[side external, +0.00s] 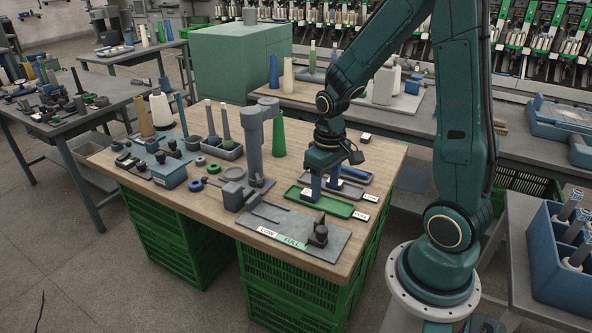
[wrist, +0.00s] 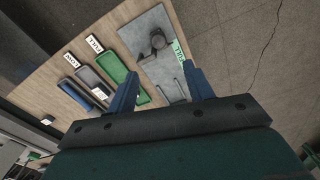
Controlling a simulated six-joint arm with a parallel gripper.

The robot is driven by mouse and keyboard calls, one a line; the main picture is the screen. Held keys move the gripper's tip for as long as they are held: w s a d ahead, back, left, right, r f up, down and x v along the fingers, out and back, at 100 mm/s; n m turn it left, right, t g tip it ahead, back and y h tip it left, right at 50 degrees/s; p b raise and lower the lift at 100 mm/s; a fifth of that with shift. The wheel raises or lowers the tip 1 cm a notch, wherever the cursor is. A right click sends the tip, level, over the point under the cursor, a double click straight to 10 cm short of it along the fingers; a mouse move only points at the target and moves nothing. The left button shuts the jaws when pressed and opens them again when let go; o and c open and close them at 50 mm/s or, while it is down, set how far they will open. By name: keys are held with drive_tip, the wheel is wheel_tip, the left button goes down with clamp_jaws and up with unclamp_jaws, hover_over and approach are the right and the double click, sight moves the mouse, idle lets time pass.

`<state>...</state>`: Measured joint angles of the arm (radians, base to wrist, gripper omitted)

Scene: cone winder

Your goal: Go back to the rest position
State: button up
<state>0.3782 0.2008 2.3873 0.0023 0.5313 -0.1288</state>
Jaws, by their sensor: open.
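My gripper (side external: 325,191) points down over the trays at the right part of the wooden bench (side external: 385,151). Its two blue fingers stand apart, with nothing visible between them; they also show apart in the wrist view (wrist: 161,88). The green tray (side external: 340,209) lies under or just beside the fingers in the side view. The exact height of the fingertips above the trays is unclear.
A grey post (side external: 253,147) stands left of my gripper. A grey plate (side external: 285,228) with a dark fixture (side external: 318,232) lies in front. A green cone (side external: 279,137) stands behind the post. Small parts crowd the bench's left. Green crates (side external: 290,285) stand below.

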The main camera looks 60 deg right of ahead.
drive_tip(key=s+a+r+n+t, duration=0.1)
drive_tip(key=s+a+r, duration=0.3)
drive_tip(key=r, duration=0.5)
drive_tip(key=s+a+r+n+t, duration=0.1)
drive_tip(key=s+a+r+t, duration=0.3)
drive_tip(key=a+r, duration=0.3)
drive_tip(key=shift+s+r+n, duration=0.4)
drive_tip(key=shift+s+r, duration=0.4)
drive_tip(key=shift+r, duration=0.3)
drive_tip(key=shift+o, duration=0.5)
